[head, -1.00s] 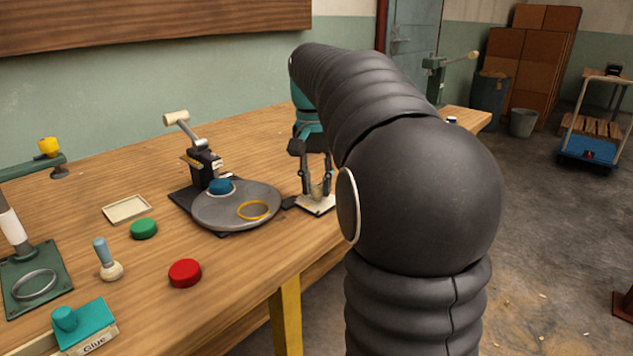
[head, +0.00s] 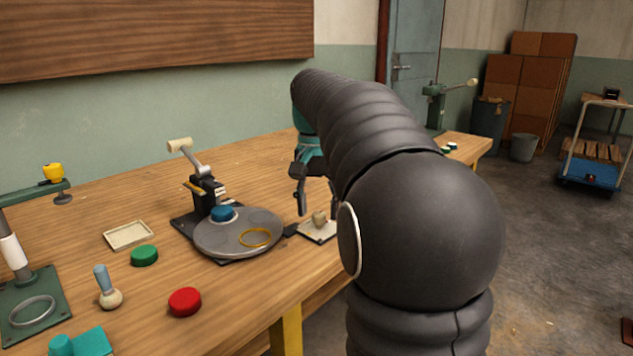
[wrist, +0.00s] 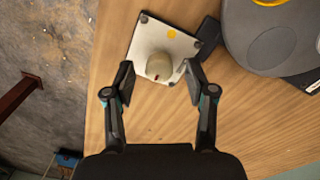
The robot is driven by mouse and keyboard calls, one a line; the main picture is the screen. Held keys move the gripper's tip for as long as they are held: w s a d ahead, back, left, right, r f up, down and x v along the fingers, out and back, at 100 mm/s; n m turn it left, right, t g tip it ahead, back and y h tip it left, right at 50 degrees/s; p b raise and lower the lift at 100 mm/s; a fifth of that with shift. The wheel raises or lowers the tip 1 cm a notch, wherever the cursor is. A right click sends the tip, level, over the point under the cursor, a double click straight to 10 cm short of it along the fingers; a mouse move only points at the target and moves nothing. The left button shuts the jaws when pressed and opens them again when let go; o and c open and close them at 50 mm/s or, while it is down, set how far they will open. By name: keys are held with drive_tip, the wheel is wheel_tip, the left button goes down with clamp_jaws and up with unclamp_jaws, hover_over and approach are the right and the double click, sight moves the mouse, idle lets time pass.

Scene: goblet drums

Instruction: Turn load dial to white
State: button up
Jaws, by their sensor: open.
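The load dial is a small cream knob (head: 319,217) on a pale square plate (head: 317,234) near the table's front edge. In the wrist view the knob (wrist: 159,66) has a small red mark on its side toward my gripper. A yellow dot (wrist: 171,33) lies on the plate (wrist: 149,37) beyond the knob, slightly right. My gripper (head: 317,203) is open and empty above the dial. In the wrist view its fingertips (wrist: 159,80) stand left and right of the knob, apart from it. I cannot make out a white mark on the plate.
A grey turntable (head: 238,236) with a blue knob and yellow ring stands left of the dial, joined by a dark tab. A red button (head: 185,301) and green button (head: 144,255) sit further left. The table right of the dial is largely hidden by my arm.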

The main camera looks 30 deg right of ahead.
sight(315, 214)
wheel_tip(315, 214, up, 11)
drive_tip(key=shift+w+a, duration=0.15)
drive_tip(key=shift+a, duration=0.05)
idle(0.7)
